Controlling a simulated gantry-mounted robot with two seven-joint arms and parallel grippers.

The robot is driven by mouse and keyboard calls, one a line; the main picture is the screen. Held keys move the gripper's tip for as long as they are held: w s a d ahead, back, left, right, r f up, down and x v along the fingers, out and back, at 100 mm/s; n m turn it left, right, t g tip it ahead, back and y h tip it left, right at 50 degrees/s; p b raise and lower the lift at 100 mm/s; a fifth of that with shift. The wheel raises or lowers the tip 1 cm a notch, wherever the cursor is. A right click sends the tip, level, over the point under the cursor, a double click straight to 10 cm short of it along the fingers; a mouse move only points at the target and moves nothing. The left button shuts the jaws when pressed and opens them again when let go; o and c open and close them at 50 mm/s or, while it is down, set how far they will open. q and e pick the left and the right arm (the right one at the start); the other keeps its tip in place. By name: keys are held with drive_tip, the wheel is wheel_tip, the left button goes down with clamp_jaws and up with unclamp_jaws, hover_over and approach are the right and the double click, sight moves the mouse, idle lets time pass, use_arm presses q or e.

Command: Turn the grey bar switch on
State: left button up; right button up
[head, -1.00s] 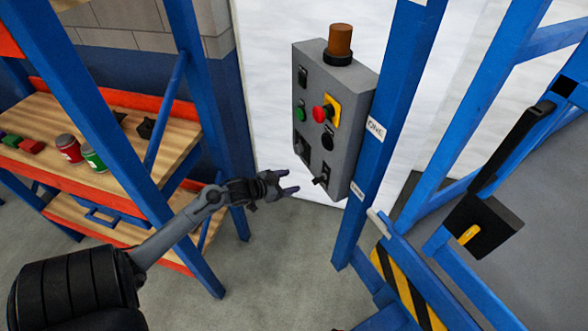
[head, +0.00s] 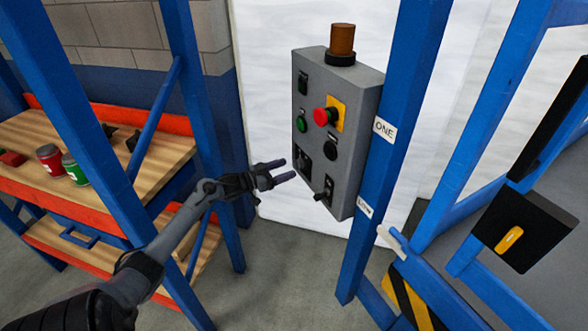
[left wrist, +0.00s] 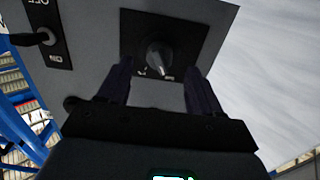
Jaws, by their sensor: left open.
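A grey control panel (head: 343,100) hangs on a blue post. Near its lower left edge is a dark plate with a rotary switch (head: 303,153). In the left wrist view the switch shows as a grey bar knob (left wrist: 158,56) on a black plate, with small, unreadable marks. My left gripper (head: 287,170) is open and empty, just left of the panel, its fingers pointing at the plate. In the wrist view its fingertips (left wrist: 157,82) lie either side of the knob's lower end in the picture; contact cannot be told. My right gripper is out of view.
A toggle lever (head: 325,190) sits low on the panel, close to my gripper. A red button (head: 321,116), green button (head: 301,124) and black knob (head: 330,150) are above. A shelf (head: 100,190) with cans stands left; a blue post (head: 390,130) stands right.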

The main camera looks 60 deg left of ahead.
sight(299, 164)
use_arm(q)
drive_tip(key=shift+w+d+b, duration=0.15)
drive_tip(key=shift+w+b, duration=0.25)
drive_tip(key=shift+w, duration=1.75)
drive_tip(key=c, duration=1.1)
drive_tip(key=shift+o, duration=0.2)
drive_tip(key=shift+m, duration=0.4)
drive_tip(key=shift+m+p, duration=0.45)
drive_tip(key=shift+m, duration=5.15)
